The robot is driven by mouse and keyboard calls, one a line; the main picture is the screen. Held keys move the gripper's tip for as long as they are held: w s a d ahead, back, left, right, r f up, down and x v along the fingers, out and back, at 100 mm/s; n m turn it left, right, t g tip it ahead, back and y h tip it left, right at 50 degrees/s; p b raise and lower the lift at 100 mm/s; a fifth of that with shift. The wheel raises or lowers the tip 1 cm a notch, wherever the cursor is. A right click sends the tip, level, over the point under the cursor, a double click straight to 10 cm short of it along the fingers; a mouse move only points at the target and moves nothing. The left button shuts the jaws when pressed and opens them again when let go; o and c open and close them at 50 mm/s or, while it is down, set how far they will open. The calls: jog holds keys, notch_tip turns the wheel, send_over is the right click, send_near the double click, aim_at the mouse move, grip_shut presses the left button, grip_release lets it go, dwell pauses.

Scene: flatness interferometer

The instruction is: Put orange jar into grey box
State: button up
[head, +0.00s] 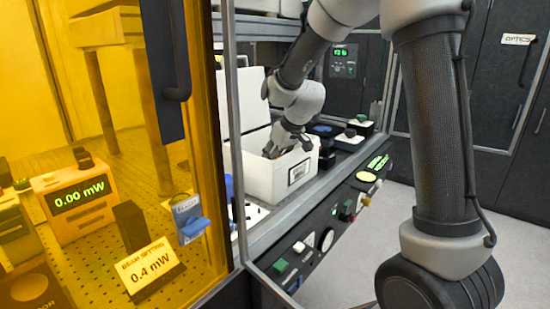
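A light grey box (265,185) with a label on its front stands on the bench at the middle, its lid (252,98) raised behind it. My gripper (274,151) reaches down over the box's opening, with its fingertips at or just below the rim. The fingers are small and partly hidden, so I cannot tell whether they are open or shut. I cannot clearly make out the orange jar. Most of the inside of the box is hidden by its front wall and my gripper.
An amber panel (150,60) with a dark handle fills the left, with a 0.00 mW meter (78,195) behind it. Metal frame posts (235,130) stand beside the box. A control panel with buttons (325,240) runs along the bench front. Dark devices (348,138) sit right of the box.

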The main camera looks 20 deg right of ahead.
jog(key=o, duration=1)
jog(key=shift+f, duration=0.15)
jog(key=shift+o, duration=0.2)
jog(key=v, duration=1.2)
jog(key=shift+r, duration=0.2)
